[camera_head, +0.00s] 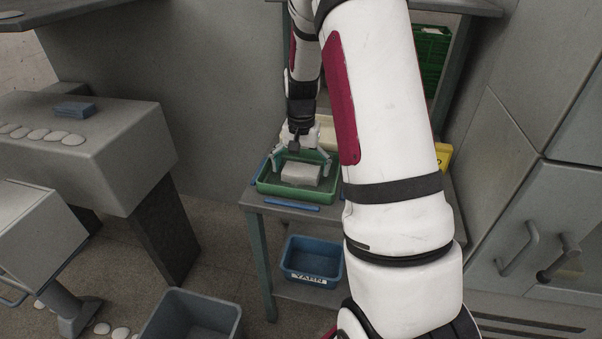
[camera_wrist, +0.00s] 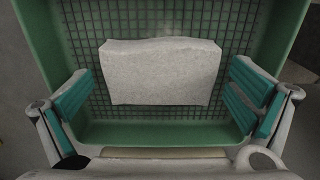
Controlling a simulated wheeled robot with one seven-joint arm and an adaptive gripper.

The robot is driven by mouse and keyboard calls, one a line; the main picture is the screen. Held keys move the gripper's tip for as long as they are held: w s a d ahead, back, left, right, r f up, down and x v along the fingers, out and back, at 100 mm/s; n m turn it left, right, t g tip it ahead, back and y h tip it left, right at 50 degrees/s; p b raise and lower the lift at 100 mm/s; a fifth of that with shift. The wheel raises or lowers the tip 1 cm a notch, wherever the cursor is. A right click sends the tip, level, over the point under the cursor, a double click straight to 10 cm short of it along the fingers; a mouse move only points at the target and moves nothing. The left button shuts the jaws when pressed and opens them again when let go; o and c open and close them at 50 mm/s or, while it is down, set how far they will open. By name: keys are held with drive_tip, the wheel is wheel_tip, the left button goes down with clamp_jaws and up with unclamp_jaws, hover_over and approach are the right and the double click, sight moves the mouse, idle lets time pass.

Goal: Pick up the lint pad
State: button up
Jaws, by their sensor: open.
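The lint pad (camera_wrist: 161,72) is a pale grey-white block lying in a green tray (camera_wrist: 170,135) with a dark mesh floor. In the head view the lint pad (camera_head: 301,173) sits inside the green tray (camera_head: 290,194) on a small table. My gripper (camera_head: 302,158) is above the tray, pointing down. In the wrist view my gripper (camera_wrist: 160,100) is open, with a teal-padded finger to the left and right of the pad. Neither finger touches the pad; gaps show on both sides. The table-side end of the tray is partly hidden by my arm.
A blue bar (camera_head: 291,206) lies along the table's front edge. A blue bin labelled YARN (camera_head: 312,262) sits on the shelf below. A yellow item (camera_head: 444,156) is right of my arm. A grey bin (camera_head: 190,318) stands on the floor. Grey cabinets (camera_head: 540,220) close off the right.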

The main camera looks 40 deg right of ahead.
drive_tip(key=c, duration=0.8)
drive_tip(key=shift+r, duration=0.1)
